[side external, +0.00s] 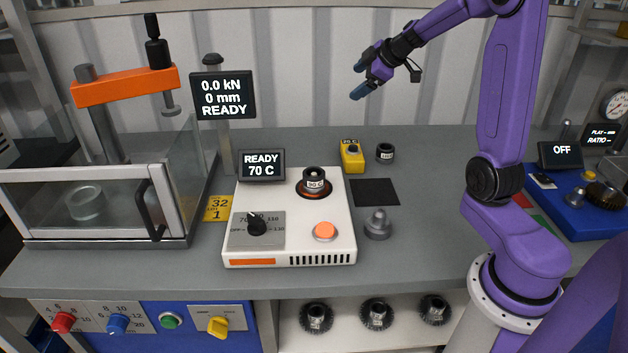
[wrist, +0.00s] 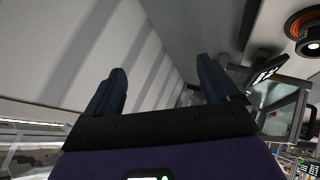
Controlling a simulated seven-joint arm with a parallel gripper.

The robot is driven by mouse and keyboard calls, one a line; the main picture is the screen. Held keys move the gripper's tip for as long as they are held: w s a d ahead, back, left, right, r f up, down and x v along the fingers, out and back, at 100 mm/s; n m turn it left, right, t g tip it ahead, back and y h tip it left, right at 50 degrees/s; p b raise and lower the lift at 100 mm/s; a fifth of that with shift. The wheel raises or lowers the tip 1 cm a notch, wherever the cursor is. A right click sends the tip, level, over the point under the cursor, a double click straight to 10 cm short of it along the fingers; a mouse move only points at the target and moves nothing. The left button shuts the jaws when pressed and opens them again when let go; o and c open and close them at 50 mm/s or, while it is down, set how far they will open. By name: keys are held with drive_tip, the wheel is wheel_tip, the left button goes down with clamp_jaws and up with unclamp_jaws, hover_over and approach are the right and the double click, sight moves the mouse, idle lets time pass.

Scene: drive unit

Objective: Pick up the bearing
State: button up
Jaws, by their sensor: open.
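A dark ring-shaped part, which looks like the bearing (side external: 314,183), sits on the round heating spot of the white heater, with a label reading about 90 C on its front. It also shows at the upper right of the wrist view (wrist: 311,44). A second small dark ring (side external: 385,153) with a pale label stands on the bench behind the black mat; I cannot tell whether it is a bearing too. My gripper (side external: 359,81) is open and empty, high above the bench near the back wall. Its fingers (wrist: 161,88) show apart in the wrist view with nothing between them.
The white heater (side external: 290,230) has a display reading READY 70 C, a knob and an orange button. A press (side external: 125,88) with a clear guard stands left. A yellow device (side external: 352,156), black mat (side external: 376,193) and grey stepped part (side external: 377,224) stand right of the heater.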

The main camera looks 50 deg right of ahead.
drive_tip(key=w+a+f+n, duration=0.1)
drive_tip(key=w+a+f, duration=0.2)
drive_tip(key=a, duration=0.6)
drive_tip(key=n+t+h, duration=0.3)
drive_tip(key=n+t, duration=0.6)
drive_tip(key=n, duration=1.6)
approach(309, 169)
drive_tip(key=shift+w+d, duration=0.15)
drive_tip(key=shift+w, duration=1.1)
drive_tip(key=shift+w+d, duration=0.15)
drive_tip(key=shift+w, duration=1.1)
drive_tip(key=shift+w+d+r, duration=0.1)
drive_tip(key=shift+w+d, duration=0.1)
drive_tip(key=shift+w, duration=0.65)
drive_tip(key=shift+w+d, duration=0.25)
drive_tip(key=shift+w, duration=0.6)
drive_tip(key=shift+w+d, duration=0.2)
drive_tip(key=shift+w, duration=0.65)
